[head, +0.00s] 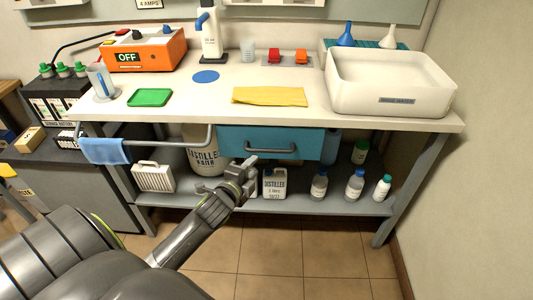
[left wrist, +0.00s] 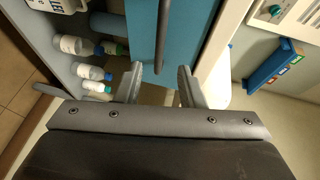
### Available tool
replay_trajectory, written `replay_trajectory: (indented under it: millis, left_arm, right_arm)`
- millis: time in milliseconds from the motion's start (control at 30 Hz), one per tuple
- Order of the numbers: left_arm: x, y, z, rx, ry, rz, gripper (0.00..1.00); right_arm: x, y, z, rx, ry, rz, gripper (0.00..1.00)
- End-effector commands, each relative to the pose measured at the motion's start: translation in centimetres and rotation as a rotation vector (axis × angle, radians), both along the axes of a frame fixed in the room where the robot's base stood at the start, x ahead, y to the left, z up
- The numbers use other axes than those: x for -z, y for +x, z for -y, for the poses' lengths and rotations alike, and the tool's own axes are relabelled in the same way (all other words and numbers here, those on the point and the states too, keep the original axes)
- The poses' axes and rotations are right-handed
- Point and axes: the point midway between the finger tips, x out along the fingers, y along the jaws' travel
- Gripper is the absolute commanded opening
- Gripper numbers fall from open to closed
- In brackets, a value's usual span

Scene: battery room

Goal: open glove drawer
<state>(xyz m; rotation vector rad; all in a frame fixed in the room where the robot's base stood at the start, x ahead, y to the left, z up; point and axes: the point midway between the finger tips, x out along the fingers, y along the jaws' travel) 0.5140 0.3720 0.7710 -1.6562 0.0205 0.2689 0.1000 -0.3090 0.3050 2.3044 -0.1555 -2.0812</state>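The blue glove drawer (head: 235,138) is under the workbench top and looks shut, with its front in line with the bench. Its dark bar handle (head: 270,150) runs across the front. My left gripper (head: 250,172) is just below and left of the handle, in front of the lower shelf. In the left wrist view the gripper (left wrist: 160,72) is open and empty. The drawer front (left wrist: 190,25) lies ahead of it, and one end of the handle (left wrist: 159,45) shows between the fingertips. Whether they touch cannot be told. My right gripper is not in view.
A rail with a blue towel (head: 105,151) sticks out left of the drawer. Jugs and bottles (head: 319,186) stand on the lower shelf (head: 335,208). A yellow cloth (head: 269,96) and a white rinse basin (head: 390,85) are on the bench top. The tiled floor in front is clear.

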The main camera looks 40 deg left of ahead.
Motion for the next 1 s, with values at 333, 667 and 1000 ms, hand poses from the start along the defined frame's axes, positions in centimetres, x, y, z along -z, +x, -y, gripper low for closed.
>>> replay_trajectory:
  millis: [333, 667, 1000]
  left_arm:
    - [1.2, 6.5, -0.9, 0.001, -0.001, 0.001, 0.35]
    - [1.9, 9.3, -1.4, 0.000, 0.000, -0.001, 0.35]
    - [1.9, 9.5, -1.4, 0.001, -0.001, -0.001, 0.33]
  right_arm:
    - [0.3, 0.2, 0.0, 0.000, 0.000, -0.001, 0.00]
    - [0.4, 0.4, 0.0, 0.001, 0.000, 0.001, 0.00]
    - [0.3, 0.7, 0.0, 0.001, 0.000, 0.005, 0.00]
